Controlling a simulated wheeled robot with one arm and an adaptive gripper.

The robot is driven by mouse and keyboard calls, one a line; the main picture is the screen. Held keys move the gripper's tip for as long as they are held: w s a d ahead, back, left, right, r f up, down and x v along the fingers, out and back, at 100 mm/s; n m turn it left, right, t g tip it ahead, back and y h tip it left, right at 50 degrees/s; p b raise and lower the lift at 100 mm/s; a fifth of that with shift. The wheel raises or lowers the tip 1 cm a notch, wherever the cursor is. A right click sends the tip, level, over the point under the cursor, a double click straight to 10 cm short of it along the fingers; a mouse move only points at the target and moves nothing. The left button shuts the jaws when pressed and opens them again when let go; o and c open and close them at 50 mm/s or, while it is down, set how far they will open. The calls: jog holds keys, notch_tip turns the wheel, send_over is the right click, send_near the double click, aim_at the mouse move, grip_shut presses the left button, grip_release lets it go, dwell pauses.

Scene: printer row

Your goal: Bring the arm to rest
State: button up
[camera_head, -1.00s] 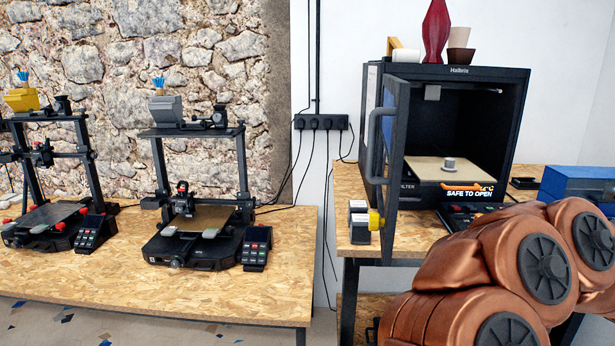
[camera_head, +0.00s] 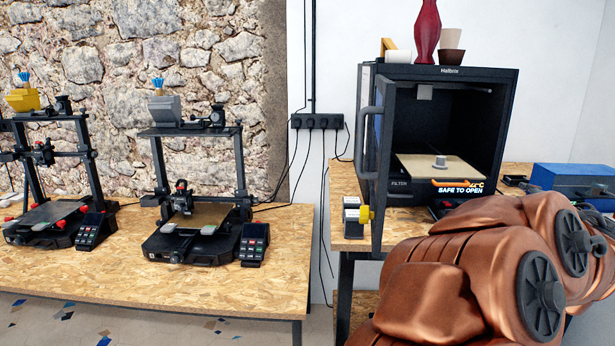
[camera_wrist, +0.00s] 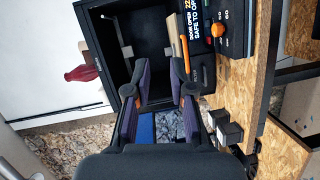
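My copper-coloured arm (camera_head: 450,275) fills the lower right of the head view, bent in front of the enclosed printer (camera_head: 445,72). My gripper (camera_wrist: 158,82) shows only in the wrist view. Its two dark fingers stand apart, with a gap between them and nothing held. The wrist view is turned sideways. Beyond the fingers it shows the printer's dark chamber and its front panel (camera_wrist: 205,30). No contact between fingers and printer is visible. The printer's door (camera_head: 384,165) stands open at its left side.
A small grey part (camera_head: 440,161) sits on the printer's tan bed (camera_head: 410,172). A display reads SAFE TO OPEN. A red vase (camera_head: 426,35) and cups stand on top. Small boxes (camera_head: 353,220) sit beside the door. A blue box (camera_head: 575,178) is at right. Two open printers stand on the left table (camera_head: 95,280).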

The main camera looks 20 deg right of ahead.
jog(key=s+a+f+m+g+y, duration=0.2)
jog(key=s+a+f+m+g, duration=0.15)
jog(key=a+f, duration=0.35)
jog(key=s+a+f+m+g+y, duration=0.1)
jog(key=s+a+f+m+g, duration=0.15)
jog(key=a+f+m, duration=0.4)
jog(key=s+a+f+m+g+y, duration=0.1)
jog(key=s+a+f+g+y, duration=0.25)
jog(key=a, duration=0.65)
jog(key=s+a+f+n+g+y, duration=0.1)
jog(key=s+a+f+g, duration=0.2)
jog(key=s+a, duration=0.4)
jog(key=s+a+f+g+y+p, duration=0.1)
jog(key=s+a+f+g+y, duration=0.1)
jog(key=s+a, duration=0.4)
jog(key=a+f+g, duration=0.1)
jog(key=a+f, duration=0.1)
jog(key=a, duration=0.3)
jog(key=shift+s+a+n, duration=0.25)
jog(key=shift+s+n, duration=0.15)
